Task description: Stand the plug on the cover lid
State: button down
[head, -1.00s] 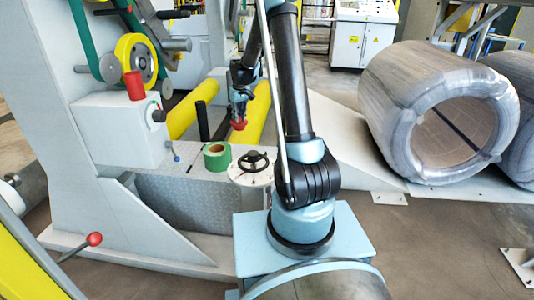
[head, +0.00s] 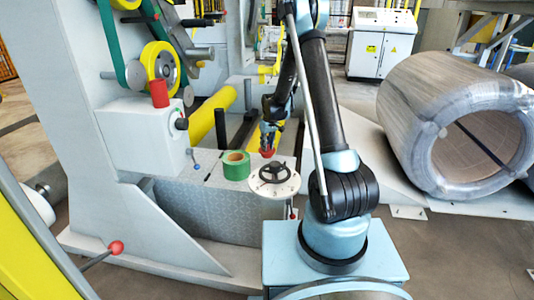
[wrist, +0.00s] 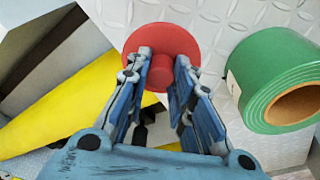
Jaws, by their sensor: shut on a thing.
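My gripper (head: 268,135) is shut on a red plug (head: 267,153), which hangs below the fingers just behind the black handwheel. In the wrist view the plug (wrist: 140,38) shows as a round red disc with a short stem. The stem sits between the two blue fingertips (wrist: 162,68). The plug is above a grey tread-plate surface (wrist: 205,20); the gap below it cannot be judged. I cannot tell for certain which surface is the cover lid; a flat-topped white box (head: 135,135) stands at the left.
A green tape roll (head: 236,166) lies beside a white disc with a black handwheel (head: 275,176). A red cylinder (head: 159,93) stands on the white box. Yellow rollers (head: 202,125) lie behind. A large wrapped coil (head: 425,115) stands at the right.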

jog(key=shift+f, duration=1.95)
jog(key=c, duration=1.4)
grip_release()
jog(key=shift+f, duration=0.1)
